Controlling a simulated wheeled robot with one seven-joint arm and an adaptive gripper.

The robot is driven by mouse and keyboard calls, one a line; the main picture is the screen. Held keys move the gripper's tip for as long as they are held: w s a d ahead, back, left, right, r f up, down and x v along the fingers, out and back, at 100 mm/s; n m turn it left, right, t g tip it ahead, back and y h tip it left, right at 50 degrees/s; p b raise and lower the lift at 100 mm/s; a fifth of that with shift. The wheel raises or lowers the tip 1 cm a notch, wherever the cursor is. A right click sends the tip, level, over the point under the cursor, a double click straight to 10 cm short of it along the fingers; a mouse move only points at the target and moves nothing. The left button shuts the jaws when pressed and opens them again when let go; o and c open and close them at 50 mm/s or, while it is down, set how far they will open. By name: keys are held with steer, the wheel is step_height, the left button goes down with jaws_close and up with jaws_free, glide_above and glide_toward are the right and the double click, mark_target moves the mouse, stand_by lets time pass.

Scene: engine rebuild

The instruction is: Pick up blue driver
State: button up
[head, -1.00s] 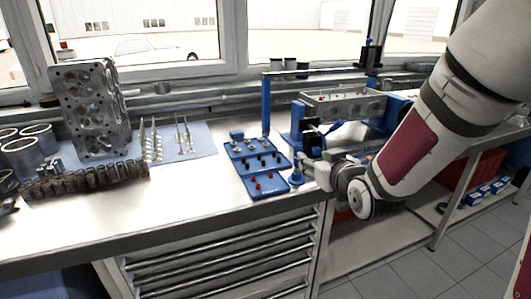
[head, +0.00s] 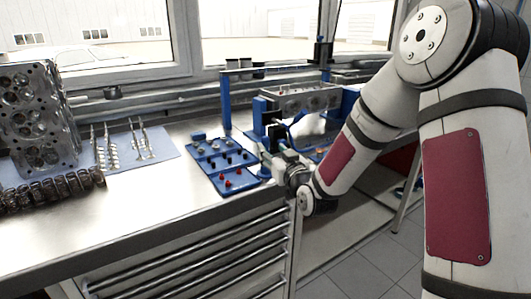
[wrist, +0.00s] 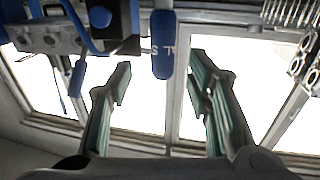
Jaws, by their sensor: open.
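The blue driver (wrist: 162,45) shows in the wrist view as a blue handle with pale lettering and a grey part at its upper end. The wrist picture appears upside down, with the bench at the top. My gripper (wrist: 161,65) is open, with one green-padded finger on each side of the handle's line. The handle appears between the fingertips, and I see no contact. In the head view my gripper (head: 272,164) is low at the bench's front edge, just right of the blue tray. There it hides most of the driver.
The blue tray (head: 205,165) holds small red and dark parts. A blue stand with an engine block (head: 305,98) is behind my gripper. The bench front (head: 130,225) is bare.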

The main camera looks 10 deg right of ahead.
mark_target(267, 145)
steer(key=shift+w+a, duration=0.15)
steer(key=shift+w, duration=0.75)
steer(key=shift+w+a, duration=0.2)
steer(key=shift+w, duration=0.7)
steer(key=shift+w+a, duration=0.15)
steer(key=shift+w, duration=0.75)
steer(key=shift+r, duration=0.1)
jaws_close()
